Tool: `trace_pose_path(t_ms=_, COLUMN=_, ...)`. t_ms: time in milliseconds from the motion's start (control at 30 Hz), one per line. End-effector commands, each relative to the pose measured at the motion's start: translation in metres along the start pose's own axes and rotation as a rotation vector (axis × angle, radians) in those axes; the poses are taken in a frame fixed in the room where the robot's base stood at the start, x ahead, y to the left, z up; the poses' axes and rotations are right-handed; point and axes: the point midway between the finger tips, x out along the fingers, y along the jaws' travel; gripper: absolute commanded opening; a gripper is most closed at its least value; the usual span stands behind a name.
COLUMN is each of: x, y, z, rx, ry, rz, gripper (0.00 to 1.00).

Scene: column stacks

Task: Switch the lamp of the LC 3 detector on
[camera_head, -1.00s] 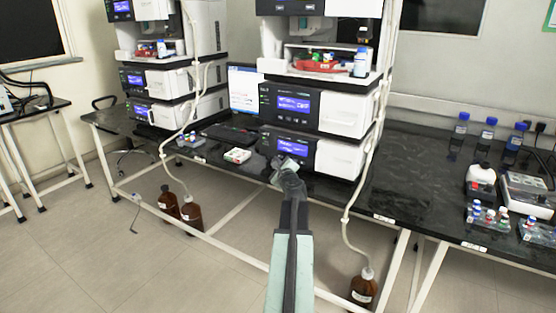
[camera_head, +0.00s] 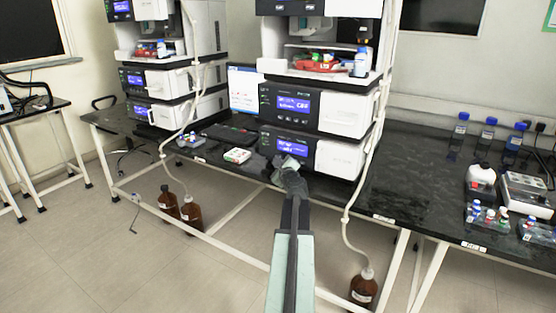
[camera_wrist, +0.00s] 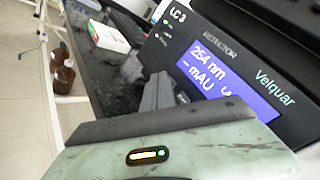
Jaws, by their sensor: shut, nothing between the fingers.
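The LC 3 detector (camera_wrist: 225,65) fills the upper right of the wrist view, tilted in the picture. Its blue display (camera_wrist: 222,80) reads 254 nm, with a dash before mAU on the second line. Small indicator lights (camera_wrist: 168,32) show beside the display, at least one lit green. In the head view the detector (camera_head: 303,152) appears to be the lowest unit of the right stack. My gripper (camera_head: 288,166) is shut and empty, just in front of its lower left face. The gripper's dark fingers (camera_wrist: 156,88) partly cover the panel; no lamp button is clearly visible.
A box (camera_head: 237,155) and a keyboard (camera_head: 230,133) lie left of the stack. A white tube (camera_head: 353,190) hangs at the stack's right, down to a brown bottle (camera_head: 364,288).

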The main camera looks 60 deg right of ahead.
Motion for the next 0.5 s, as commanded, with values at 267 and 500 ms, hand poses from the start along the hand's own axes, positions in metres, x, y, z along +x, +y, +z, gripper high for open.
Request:
trace_pose_path(t_ms=267, x=0.0026, y=-0.0017, z=-0.0017, rx=0.000, ry=0.000, rz=0.000, gripper=0.00)
trace_pose_path(t_ms=500, x=0.0047, y=-0.0031, z=-0.0031, rx=0.000, ry=0.000, rz=0.000, gripper=0.00)
